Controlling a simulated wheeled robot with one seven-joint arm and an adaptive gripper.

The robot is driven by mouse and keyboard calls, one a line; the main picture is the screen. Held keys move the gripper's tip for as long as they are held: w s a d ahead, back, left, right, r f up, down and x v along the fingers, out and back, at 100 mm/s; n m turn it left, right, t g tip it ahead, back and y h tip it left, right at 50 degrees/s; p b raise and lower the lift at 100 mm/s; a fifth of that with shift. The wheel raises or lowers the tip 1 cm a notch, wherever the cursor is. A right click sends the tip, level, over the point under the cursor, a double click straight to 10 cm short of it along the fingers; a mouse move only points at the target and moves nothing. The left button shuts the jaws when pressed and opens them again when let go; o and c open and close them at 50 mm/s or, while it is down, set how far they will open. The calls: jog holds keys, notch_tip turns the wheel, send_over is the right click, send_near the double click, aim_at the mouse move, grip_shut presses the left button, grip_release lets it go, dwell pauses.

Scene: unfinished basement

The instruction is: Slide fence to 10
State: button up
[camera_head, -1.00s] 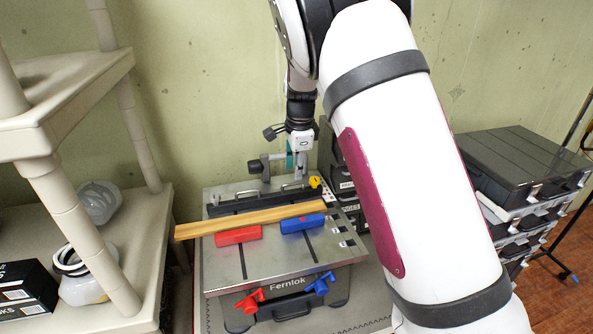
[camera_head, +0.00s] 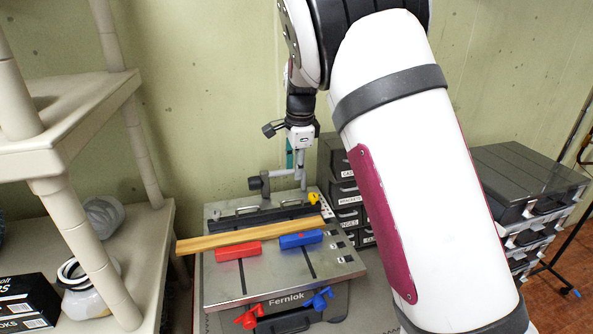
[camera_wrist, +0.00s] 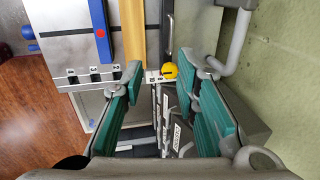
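The fence appears to be the black bar (camera_head: 262,217) across the back of the grey Fernlok worktable (camera_head: 225,283). A yellow knob (camera_head: 313,197) sits at its right end. In the wrist view the knob (camera_wrist: 170,71) rests by a small white numbered plate (camera_wrist: 154,77), and the fence is a dark strip (camera_wrist: 166,20). I cannot read the pointer's setting. My gripper (camera_wrist: 160,100) is open, its teal-padded fingers apart with nothing held. The knob lies just beyond the fingertips, roughly between them. In the head view the gripper hangs above the table's back right.
A wooden strip (camera_head: 250,235) lies in front of the fence, with a red block (camera_head: 238,251) and a blue block (camera_head: 300,239) before it. Black drawers (camera_head: 347,195) stand behind right, near the wall (camera_head: 200,100). A shelf (camera_head: 75,110) stands left.

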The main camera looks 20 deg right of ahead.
jog(key=shift+s+r, duration=0.2)
jog(key=shift+r, duration=0.6)
jog(key=shift+s+r, duration=0.15)
jog(key=shift+r, duration=0.6)
notch_tip(320, 180, up, 12)
jog(key=s, duration=0.2)
jog(key=shift+s, duration=0.15)
jog(key=shift+f, duration=0.2)
jog(key=w+f, duration=0.2)
jog(key=f, duration=0.7)
jog(key=w+f+b, duration=0.1)
jog(key=w+f, duration=0.2)
jog(key=f, duration=0.6)
jog(key=w+f+b, duration=0.1)
jog(key=w+f, duration=0.1)
jog(key=f, duration=0.7)
jog(key=shift+w+d+f, duration=0.15)
jog(key=shift+w+d, duration=0.05)
jog(key=shift+w, duration=0.1)
grip_shut()
